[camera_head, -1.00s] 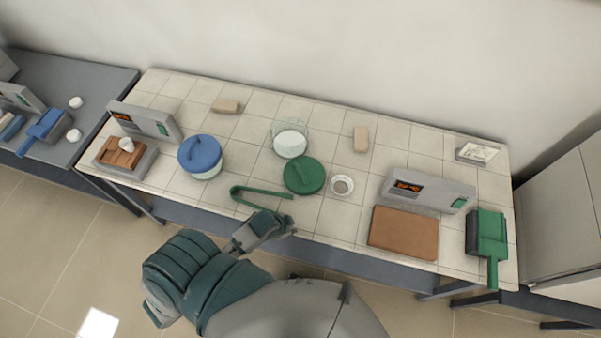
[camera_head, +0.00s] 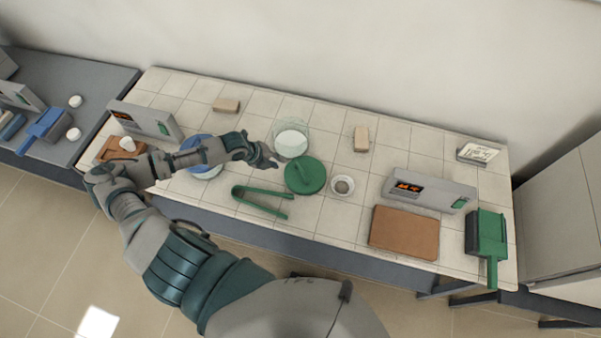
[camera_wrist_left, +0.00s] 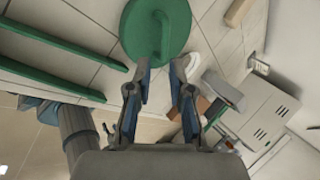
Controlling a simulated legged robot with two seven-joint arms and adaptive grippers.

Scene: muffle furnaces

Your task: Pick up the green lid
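The green lid (camera_head: 305,175) is round with a raised bar handle and lies on the tiled table, just in front of the glass jar. It also shows in the left wrist view (camera_wrist_left: 157,30), beyond the fingertips. My right gripper is not in view.
Green tongs (camera_head: 262,201) lie in front of the lid. The glass jar (camera_head: 290,138) with white contents stands behind. A blue-lidded pot (camera_head: 207,172) is partly hidden under my left arm.

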